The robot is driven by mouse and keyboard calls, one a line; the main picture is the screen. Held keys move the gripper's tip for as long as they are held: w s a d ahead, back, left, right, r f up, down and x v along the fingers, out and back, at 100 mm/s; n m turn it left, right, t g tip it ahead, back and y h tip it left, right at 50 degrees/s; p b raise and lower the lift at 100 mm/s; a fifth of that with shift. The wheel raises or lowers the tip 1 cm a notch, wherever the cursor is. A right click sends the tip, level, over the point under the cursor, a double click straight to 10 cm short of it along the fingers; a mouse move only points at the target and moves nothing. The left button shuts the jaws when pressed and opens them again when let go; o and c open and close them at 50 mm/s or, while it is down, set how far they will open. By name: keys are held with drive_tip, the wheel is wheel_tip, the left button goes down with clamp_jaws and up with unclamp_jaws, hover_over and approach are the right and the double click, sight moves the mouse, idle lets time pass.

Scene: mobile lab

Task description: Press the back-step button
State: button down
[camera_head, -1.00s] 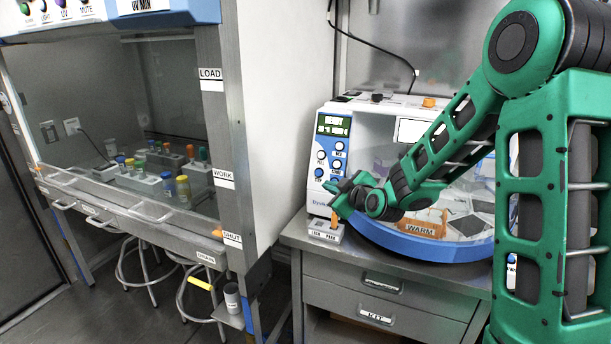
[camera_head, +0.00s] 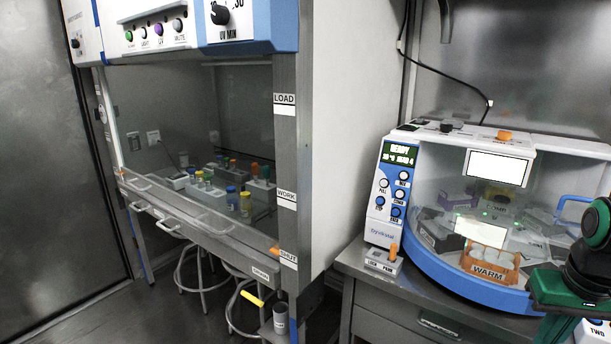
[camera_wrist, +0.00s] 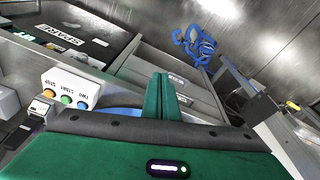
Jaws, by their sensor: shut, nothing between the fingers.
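The control panel (camera_head: 390,193) is on the left front of the white and blue machine in the head view. It has several round buttons in two columns under a green display reading READY. The lower right blue button (camera_head: 397,211) has a small label that I cannot read for sure. My gripper (camera_wrist: 163,80) shows in the wrist view with its green fingers together and nothing between them. In the head view, my green hand is at the lower right edge, well right of the panel and apart from it. The panel is not identifiable in the wrist view.
A small box with an orange lever (camera_head: 384,261) stands below the panel. An orange WARM rack (camera_head: 488,265) is inside the clear cover. A cabinet (camera_head: 287,170) stands left of the machine.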

drive_tip(key=s+a+m+g+y, duration=0.1)
drive_tip(key=s+m+g, duration=0.1)
drive_tip(key=s, duration=0.6)
drive_tip(key=shift+s+r+m, duration=0.2)
drive_tip(key=shift+r+m, duration=0.1)
drive_tip(key=shift+m, duration=0.1)
drive_tip(key=shift+a, duration=0.1)
